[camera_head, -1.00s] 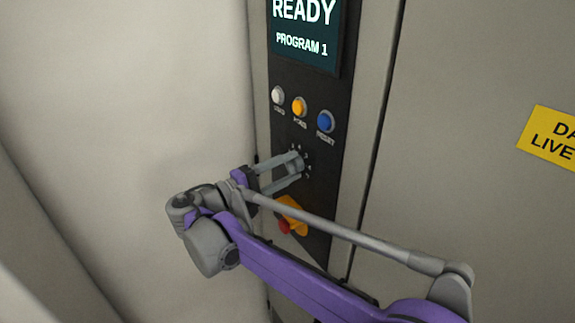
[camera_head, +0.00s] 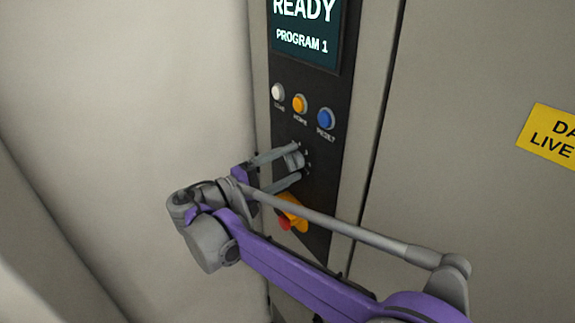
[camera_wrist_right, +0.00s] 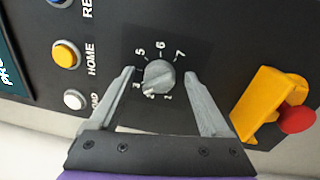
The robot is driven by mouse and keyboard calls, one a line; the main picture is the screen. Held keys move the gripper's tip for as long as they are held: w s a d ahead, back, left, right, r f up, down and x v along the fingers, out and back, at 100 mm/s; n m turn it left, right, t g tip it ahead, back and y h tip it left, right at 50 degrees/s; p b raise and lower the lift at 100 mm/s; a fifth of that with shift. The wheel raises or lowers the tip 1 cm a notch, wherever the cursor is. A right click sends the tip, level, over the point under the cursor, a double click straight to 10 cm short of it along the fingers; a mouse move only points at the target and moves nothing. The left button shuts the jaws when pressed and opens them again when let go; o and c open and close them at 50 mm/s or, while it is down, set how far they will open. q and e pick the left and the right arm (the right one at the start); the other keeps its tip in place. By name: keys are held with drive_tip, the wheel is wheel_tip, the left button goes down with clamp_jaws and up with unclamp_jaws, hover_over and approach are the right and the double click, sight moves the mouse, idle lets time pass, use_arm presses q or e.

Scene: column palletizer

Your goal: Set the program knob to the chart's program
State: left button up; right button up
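The grey program knob (camera_head: 294,160) sits on the black control panel, and the right wrist view shows it face-on (camera_wrist_right: 159,74). Printed numbers ring it; 5, 6 and 7 read clearly. A pale mark shows at its lower left edge, but its exact setting is hard to tell. My right gripper (camera_head: 297,163) is open, one finger on each side of the knob, with gaps between fingers and knob in the right wrist view (camera_wrist_right: 159,75). The display (camera_head: 305,35) reads READY, PROGRAM 1. The chart and my left gripper are not in view.
White, yellow HOME (camera_head: 299,103) and blue (camera_head: 325,119) buttons sit above the knob. A red emergency button (camera_wrist_right: 296,119) on a yellow mount (camera_wrist_right: 262,105) lies just below it. A yellow warning sign (camera_head: 550,137) is on the right-hand panel.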

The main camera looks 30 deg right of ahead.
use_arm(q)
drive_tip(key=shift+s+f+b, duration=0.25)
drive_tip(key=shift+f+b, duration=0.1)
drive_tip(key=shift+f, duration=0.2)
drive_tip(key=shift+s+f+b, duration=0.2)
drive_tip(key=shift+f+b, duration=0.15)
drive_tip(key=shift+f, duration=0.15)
use_arm(e)
drive_tip(key=s+a, duration=0.1)
drive_tip(key=a, duration=0.9)
drive_tip(key=shift+a+f, duration=0.4)
